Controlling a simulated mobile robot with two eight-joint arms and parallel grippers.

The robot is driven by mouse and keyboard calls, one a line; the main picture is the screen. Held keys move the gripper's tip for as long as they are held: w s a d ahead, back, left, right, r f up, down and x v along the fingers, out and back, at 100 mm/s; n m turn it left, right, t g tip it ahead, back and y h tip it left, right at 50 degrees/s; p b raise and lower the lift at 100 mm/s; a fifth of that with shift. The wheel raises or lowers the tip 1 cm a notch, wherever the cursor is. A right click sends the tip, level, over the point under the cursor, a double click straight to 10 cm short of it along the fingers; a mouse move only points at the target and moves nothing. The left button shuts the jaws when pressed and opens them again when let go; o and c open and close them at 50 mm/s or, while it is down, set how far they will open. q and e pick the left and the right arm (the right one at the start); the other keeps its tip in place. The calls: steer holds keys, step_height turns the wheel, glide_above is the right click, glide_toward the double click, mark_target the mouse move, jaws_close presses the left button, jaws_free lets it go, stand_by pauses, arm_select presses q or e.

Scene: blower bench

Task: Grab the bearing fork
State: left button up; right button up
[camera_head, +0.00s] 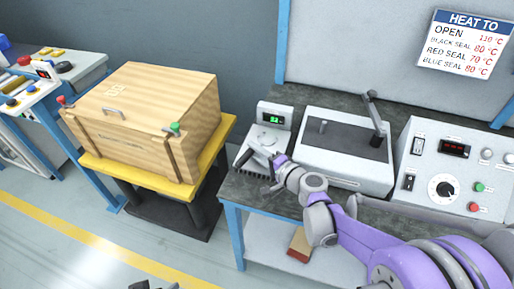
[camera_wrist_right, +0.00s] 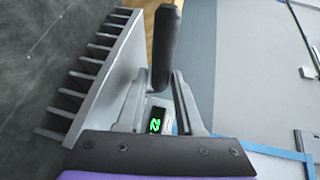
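My right gripper (camera_head: 268,163) is over the left end of the bench, by the small device with a green display (camera_head: 274,119). In the right wrist view, a black rounded handle (camera_wrist_right: 164,45) stands between the tips of my right gripper (camera_wrist_right: 160,82) and nearly fills the gap. A grey finned metal part (camera_wrist_right: 95,75) is beside the left finger. In the head view my arm and gripper partly hide this spot.
A grey machine with a lever (camera_head: 345,160) stands right of the display device, then a control panel (camera_head: 455,170). A wooden crate (camera_head: 140,115) is on a yellow-topped stand at left. A brown block (camera_head: 299,244) lies on the lower shelf. A heating sign (camera_head: 466,45) hangs on the wall.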

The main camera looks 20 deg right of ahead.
jaws_close()
steer(key=shift+w+r, duration=0.1)
stand_by(0.4)
